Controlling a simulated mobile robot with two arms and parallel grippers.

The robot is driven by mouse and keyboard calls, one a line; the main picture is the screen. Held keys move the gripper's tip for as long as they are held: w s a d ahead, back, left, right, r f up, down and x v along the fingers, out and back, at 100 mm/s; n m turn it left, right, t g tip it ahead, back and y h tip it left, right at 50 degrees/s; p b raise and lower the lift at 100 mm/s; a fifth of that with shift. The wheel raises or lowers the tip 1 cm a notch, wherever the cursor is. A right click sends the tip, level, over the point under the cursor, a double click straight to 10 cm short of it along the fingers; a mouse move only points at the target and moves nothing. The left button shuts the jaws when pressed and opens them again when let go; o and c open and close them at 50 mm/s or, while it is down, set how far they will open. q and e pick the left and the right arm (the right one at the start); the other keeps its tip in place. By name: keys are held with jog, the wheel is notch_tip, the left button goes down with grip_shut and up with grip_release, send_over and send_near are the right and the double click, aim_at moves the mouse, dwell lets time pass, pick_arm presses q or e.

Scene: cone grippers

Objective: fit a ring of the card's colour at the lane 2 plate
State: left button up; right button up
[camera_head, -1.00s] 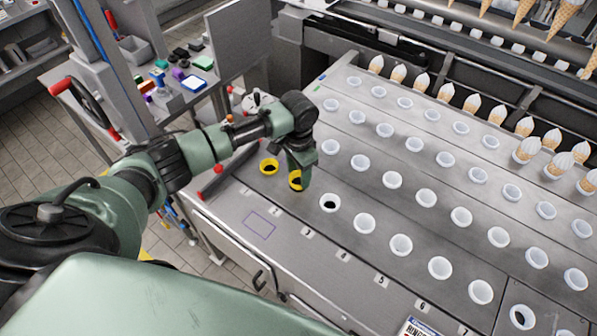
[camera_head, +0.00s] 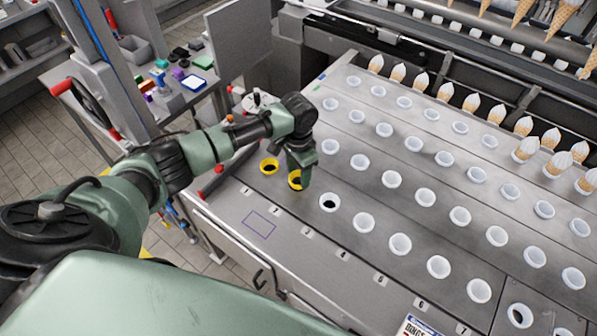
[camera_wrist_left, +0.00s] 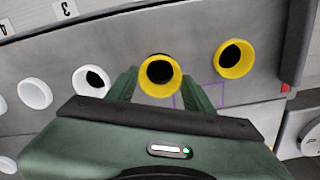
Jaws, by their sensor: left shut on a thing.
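A yellow ring (camera_head: 292,185) with a dark hole is at the lane 2 plate, between the fingers of my left gripper (camera_head: 300,174). In the left wrist view, the same yellow ring (camera_wrist_left: 161,92) stands between the two green fingers, shut on it. I cannot tell whether it is fully seated. Another yellow ring (camera_head: 268,172) sits at lane 1, apart from the gripper. A white ring with a dark opening (camera_head: 330,194) is at lane 3. A card (camera_head: 419,327) is cut off at the bottom edge; its colour naming is unreadable. My right gripper is not in view.
White cups (camera_head: 364,222) fill the remaining lanes in rows. A purple outlined square (camera_head: 259,224) on the front deck is empty. A red-tipped bar (camera_head: 220,170) lies left of lane 1. Ice cream cones (camera_head: 422,80) line the back.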

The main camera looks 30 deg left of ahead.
pick_arm(q)
jog(key=shift+f+b, duration=0.6)
jog(key=shift+f, duration=0.6)
jog(key=o, duration=1.1)
jog(key=shift+c, duration=0.2)
jog(key=shift+r, duration=0.1)
notch_tip(320, 180, up, 8)
jog(key=b, duration=0.2)
jog(key=shift+f, duration=0.2)
